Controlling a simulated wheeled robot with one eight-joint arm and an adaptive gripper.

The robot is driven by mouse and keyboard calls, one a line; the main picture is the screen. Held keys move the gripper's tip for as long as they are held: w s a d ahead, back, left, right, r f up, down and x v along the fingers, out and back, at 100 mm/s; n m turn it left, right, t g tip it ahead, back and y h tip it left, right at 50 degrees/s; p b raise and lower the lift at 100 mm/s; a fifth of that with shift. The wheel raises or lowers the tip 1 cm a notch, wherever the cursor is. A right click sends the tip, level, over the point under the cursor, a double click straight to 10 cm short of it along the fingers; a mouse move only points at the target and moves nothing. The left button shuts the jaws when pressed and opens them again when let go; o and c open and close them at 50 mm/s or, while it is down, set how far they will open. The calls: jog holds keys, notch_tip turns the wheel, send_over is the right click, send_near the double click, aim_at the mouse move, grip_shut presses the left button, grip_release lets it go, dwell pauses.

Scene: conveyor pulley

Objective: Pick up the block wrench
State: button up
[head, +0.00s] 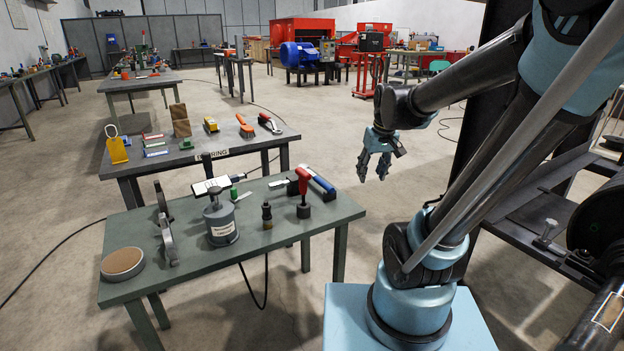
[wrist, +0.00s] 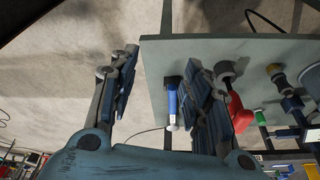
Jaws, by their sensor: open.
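No thing is clearly identifiable as the block wrench. Candidates stand on the near green table (head: 185,262): a red-handled tool with a dark round base (head: 304,190), and a blue-and-white bar-shaped tool (head: 318,180) behind it. In the wrist view the blue bar (wrist: 172,98) lies near the table edge, just left of my right finger, which partly hides the red-handled tool (wrist: 240,112). My gripper (head: 374,172) is open and empty. It hangs to the right of the table, apart from everything on it.
The near table also holds a grey can (head: 220,222), a small dark tool (head: 267,215), a metal bracket (head: 166,235) and a round disc (head: 122,263). Another table (head: 130,172) with brushes and small boxes stands behind. The floor (head: 325,125) between table and arm is clear.

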jog(key=w+a+n, duration=0.2)
jog(key=w+a, duration=0.6)
jog(key=w, duration=0.4)
jog(key=n+y, duration=0.1)
send_near(319, 178)
jog(key=shift+t, duration=0.3)
jog(key=shift+x, duration=6.1)
jog(key=shift+s, duration=0.1)
grip_shut()
